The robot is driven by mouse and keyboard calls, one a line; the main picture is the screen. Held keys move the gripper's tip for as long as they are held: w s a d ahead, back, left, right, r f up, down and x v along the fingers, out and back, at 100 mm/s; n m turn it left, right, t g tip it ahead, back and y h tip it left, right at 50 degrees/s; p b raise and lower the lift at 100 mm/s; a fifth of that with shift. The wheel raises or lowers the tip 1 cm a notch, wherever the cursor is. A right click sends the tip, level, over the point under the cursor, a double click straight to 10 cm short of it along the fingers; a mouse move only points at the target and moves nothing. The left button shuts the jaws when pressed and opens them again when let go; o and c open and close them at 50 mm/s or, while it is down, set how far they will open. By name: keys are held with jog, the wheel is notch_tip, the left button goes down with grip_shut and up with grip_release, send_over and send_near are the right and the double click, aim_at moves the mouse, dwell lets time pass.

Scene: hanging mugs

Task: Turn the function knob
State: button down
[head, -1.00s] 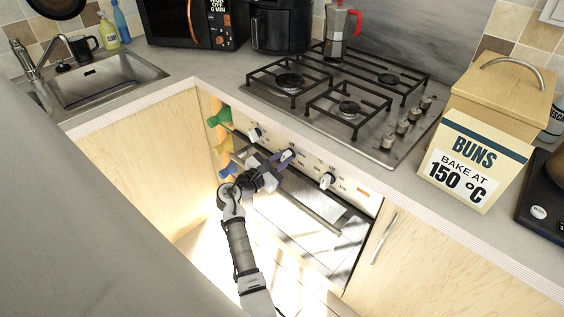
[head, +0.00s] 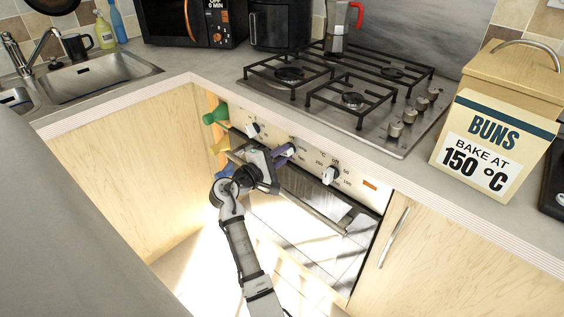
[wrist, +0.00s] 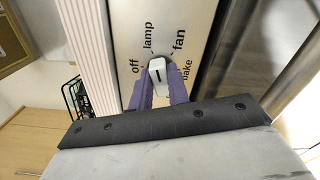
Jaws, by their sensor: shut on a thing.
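The function knob (wrist: 158,71) is white with a dark mark. It sits between my two purple fingers in the wrist view, on a pale panel lettered off, lamp, fan and bake. My gripper (wrist: 160,84) is shut on it, one finger on each side. In the head view my gripper (head: 284,152) reaches the middle knob of the oven panel (head: 310,156). There the fingers largely hide the knob. I cannot tell exactly which label it points to.
Another oven knob (head: 252,130) is to the left and one (head: 330,174) to the right. The oven door handle (head: 313,206) runs just below. The hob (head: 372,132) and counter edge lie above. A buns box (head: 490,145) stands at the right.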

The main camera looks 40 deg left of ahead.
jog(key=m+b, duration=0.8)
jog(key=m, duration=0.1)
jog(key=shift+f+b, duration=0.3)
jog(key=shift+b, duration=0.1)
jog(key=shift+m, duration=0.4)
jog(key=c, duration=1.3)
grip_release()
jog(key=shift+r, duration=0.1)
jog(key=shift+c, duration=0.2)
jog(key=s+a, duration=0.1)
jog(key=s, duration=1.2)
jog(key=shift+s+b, duration=0.3)
jog(key=shift+s, duration=0.1)
